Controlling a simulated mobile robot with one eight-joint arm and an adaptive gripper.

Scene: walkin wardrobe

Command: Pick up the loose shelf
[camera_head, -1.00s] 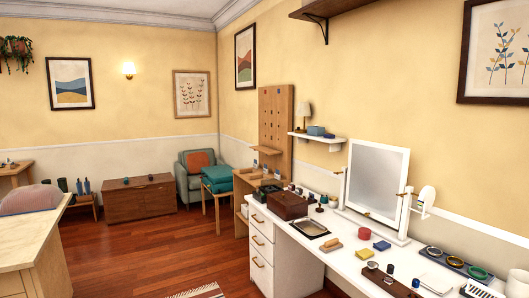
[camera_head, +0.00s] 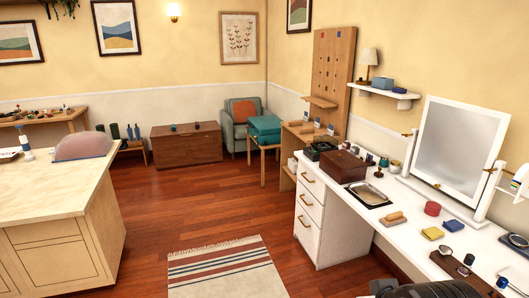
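A tall wooden pegboard (camera_head: 334,75) stands against the right wall, with a small wooden shelf (camera_head: 320,102) sticking out from its lower part. A wooden stand (camera_head: 303,140) with several small items is below it. A white shelf (camera_head: 384,91) on the wall holds a lamp and a blue box. I cannot tell from this view which shelf is loose. My gripper is not in view; a dark part at the bottom edge looks like my arm.
A white dressing table (camera_head: 398,228) with a mirror (camera_head: 458,143), a brown box (camera_head: 343,166) and small items fills the right. A pale-topped island (camera_head: 50,190) stands left. A striped rug (camera_head: 228,270) lies between. The wooden floor (camera_head: 200,205) is open towards the chest (camera_head: 186,145).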

